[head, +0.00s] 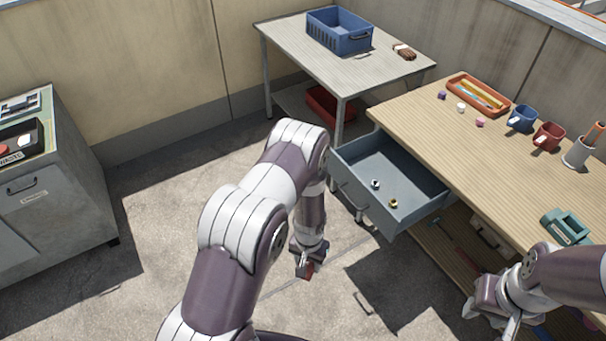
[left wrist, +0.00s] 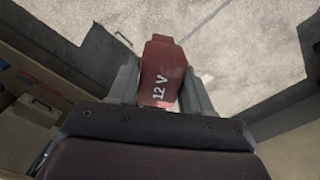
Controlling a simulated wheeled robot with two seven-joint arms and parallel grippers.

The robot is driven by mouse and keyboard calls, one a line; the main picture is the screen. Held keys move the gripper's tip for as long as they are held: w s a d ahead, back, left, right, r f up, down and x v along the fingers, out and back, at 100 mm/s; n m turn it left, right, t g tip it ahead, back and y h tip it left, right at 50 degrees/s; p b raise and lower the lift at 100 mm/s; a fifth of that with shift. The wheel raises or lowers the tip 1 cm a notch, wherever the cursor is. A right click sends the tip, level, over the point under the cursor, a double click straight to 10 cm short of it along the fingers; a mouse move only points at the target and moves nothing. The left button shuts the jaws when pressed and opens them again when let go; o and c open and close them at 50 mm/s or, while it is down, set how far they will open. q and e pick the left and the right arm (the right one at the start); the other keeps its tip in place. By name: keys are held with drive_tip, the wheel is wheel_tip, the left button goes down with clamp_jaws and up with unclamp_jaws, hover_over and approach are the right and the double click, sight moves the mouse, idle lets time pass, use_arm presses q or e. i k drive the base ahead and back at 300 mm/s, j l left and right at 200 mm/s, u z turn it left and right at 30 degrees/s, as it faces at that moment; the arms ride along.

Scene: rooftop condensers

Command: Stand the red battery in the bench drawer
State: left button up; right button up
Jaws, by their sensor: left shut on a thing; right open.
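My left gripper (head: 304,264) is shut on the red battery (head: 308,270), held over the floor to the left of the open drawer. In the left wrist view the battery (left wrist: 163,72), marked "12 V", sits between the two fingers of the left gripper (left wrist: 163,85). The grey bench drawer (head: 352,184) is pulled out of the wooden bench (head: 433,122). Two small items, one white and dark (head: 375,184) and one brass-coloured (head: 393,203), lie on its bottom. My right gripper (head: 492,318) is open at the lower right, beside the bench; its fingertips are partly out of sight.
On the bench are an orange tray (head: 478,94), a blue mug (head: 522,118), a red mug (head: 548,136), a pen cup (head: 580,152) and a teal object (head: 566,226). A side table (head: 300,50) holds a blue basket (head: 340,31). A grey cabinet (head: 60,205) stands left. Floor between is clear.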

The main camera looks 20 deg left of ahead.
sight(376, 168)
drive_tip(key=i+j+u, duration=0.15)
drive_tip(key=u, duration=0.25)
drive_tip(key=i+j+u, duration=0.15)
drive_tip(key=u, duration=0.3)
drive_tip(key=i+j+u, duration=0.2)
drive_tip(key=u, duration=0.2)
drive_tip(key=i+j+u, duration=0.1)
drive_tip(key=u, duration=0.35)
drive_tip(key=i+u, duration=0.4)
drive_tip(key=i+l+z, duration=0.15)
drive_tip(key=z, duration=0.3)
drive_tip(key=i+z, duration=0.45)
drive_tip(key=i+j+z, duration=0.1)
drive_tip(key=z, duration=0.3)
drive_tip(key=i+j+z, duration=0.2)
drive_tip(key=i+z, duration=0.25)
drive_tip(key=k+l, duration=0.05)
drive_tip(key=k, duration=0.05)
